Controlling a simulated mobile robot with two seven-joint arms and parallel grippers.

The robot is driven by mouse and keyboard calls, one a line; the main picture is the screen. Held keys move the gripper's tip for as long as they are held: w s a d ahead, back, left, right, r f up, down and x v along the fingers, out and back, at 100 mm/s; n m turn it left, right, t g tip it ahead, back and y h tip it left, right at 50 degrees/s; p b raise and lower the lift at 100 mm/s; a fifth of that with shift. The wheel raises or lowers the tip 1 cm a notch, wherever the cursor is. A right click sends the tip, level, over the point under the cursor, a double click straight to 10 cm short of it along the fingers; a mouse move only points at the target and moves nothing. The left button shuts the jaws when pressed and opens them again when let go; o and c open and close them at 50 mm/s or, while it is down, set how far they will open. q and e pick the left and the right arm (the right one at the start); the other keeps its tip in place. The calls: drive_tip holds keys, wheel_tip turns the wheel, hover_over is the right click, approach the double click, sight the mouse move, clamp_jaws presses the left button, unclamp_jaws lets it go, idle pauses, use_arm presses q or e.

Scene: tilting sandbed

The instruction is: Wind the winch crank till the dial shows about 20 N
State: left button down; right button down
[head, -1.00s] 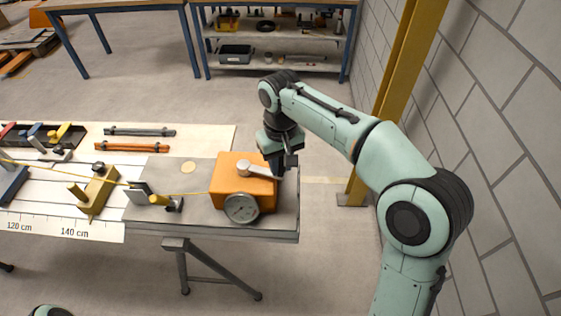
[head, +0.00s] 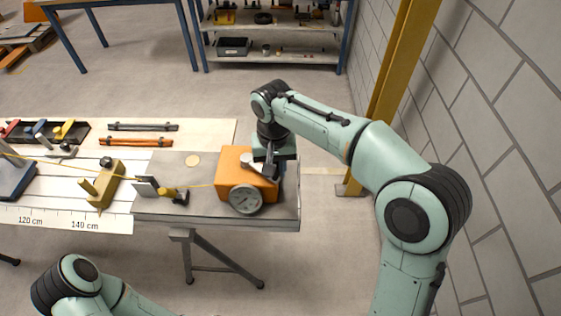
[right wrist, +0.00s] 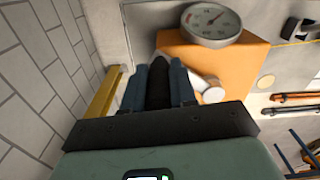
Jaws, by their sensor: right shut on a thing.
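The orange winch box (head: 232,181) stands on the grey plate at the table's right end. The pale crank (head: 247,158) lies on top of the box. My right gripper (head: 270,173) is over the box's right side, shut on the crank's dark handle (right wrist: 159,87). A yellow cord (head: 202,187) runs from the box to the left. My left arm shows at lower left; its gripper is out of view.
A brass-coloured block (head: 105,185) sits farther left. A grey bar (head: 143,127) and an orange bar (head: 135,142) lie behind. A yellow column (head: 380,130) and a wall are on the right.

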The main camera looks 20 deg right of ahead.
drive_tip(key=shift+s+a, duration=0.15)
drive_tip(key=shift+a, duration=0.1)
drive_tip(key=c, duration=0.9)
unclamp_jaws()
use_arm(q)
drive_tip(key=shift+a, duration=0.1)
use_arm(e)
drive_tip(key=shift+r, duration=0.1)
drive_tip(key=shift+r, duration=0.35)
wheel_tip(320, 180, up, 12)
drive_tip(key=p, duration=0.3)
drive_tip(key=shift+r, duration=0.25)
use_arm(q)
drive_tip(key=shift+t, duration=0.3)
drive_tip(key=w+r, duration=0.3)
drive_tip(key=r, duration=0.1)
drive_tip(key=shift+w, duration=0.35)
